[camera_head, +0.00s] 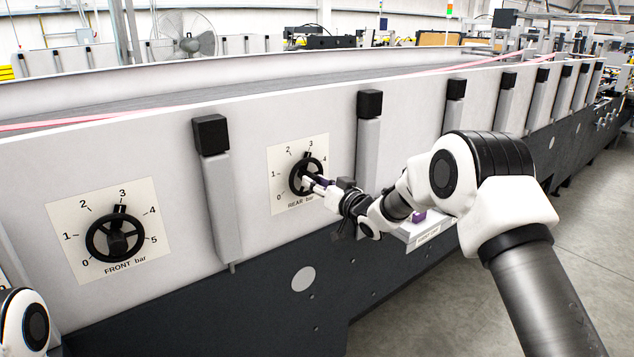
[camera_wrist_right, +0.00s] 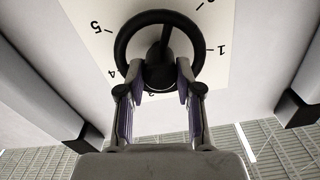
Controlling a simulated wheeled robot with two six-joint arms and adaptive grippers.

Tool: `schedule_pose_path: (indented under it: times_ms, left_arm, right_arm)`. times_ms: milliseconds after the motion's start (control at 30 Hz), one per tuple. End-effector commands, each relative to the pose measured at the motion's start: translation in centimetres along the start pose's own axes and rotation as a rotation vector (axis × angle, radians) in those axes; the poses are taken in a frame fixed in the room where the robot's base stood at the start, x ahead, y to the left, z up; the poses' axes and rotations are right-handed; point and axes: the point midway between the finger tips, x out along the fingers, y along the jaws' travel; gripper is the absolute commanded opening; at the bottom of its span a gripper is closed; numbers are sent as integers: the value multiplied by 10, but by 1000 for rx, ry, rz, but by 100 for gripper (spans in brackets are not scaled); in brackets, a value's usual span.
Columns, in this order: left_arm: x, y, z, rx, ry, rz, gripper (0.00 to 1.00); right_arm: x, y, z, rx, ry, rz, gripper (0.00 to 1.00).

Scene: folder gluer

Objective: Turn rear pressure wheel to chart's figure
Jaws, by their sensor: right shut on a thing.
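The rear pressure wheel (camera_head: 293,178) is a black handwheel on a white dial plate (camera_head: 276,158) marked "REAR bar". Its upper pointer stands close to the 3, partly hard to read. My right gripper (camera_head: 312,183) reaches it from the right and is shut on the wheel. In the right wrist view the wheel (camera_wrist_right: 119,42) appears upside down, with the two fingers of my right gripper (camera_wrist_right: 159,76) at its rim beside the dark pointer block, which hides part of the figures. The chart cannot be made out. My left gripper is out of view.
The front wheel (camera_head: 91,238) on its "FRONT bar" plate points at 3. Grey posts with black caps (camera_head: 211,134) flank the rear dial. A labelled ledge (camera_head: 428,236) juts out below my right arm. Open floor (camera_head: 420,310) lies at the right.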

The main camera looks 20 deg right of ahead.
Motion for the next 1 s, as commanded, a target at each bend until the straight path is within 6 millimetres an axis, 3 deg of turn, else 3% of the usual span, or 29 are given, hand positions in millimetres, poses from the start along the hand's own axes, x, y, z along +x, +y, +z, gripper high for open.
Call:
schedule_pose_path:
  times_ms: [633, 667, 700, 1000]
  left_arm:
    - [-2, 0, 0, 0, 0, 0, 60]
    - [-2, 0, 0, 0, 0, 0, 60]
    - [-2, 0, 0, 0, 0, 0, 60]
    - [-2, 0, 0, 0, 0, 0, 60]
  right_arm:
    - [1, 0, -4, 57, 9, -1, 0]
    - [1, 0, -4, 57, 9, -1, 45]
    - [0, 0, -4, 57, 8, -1, 59]
    - [0, 0, -2, 57, 4, 0, 60]
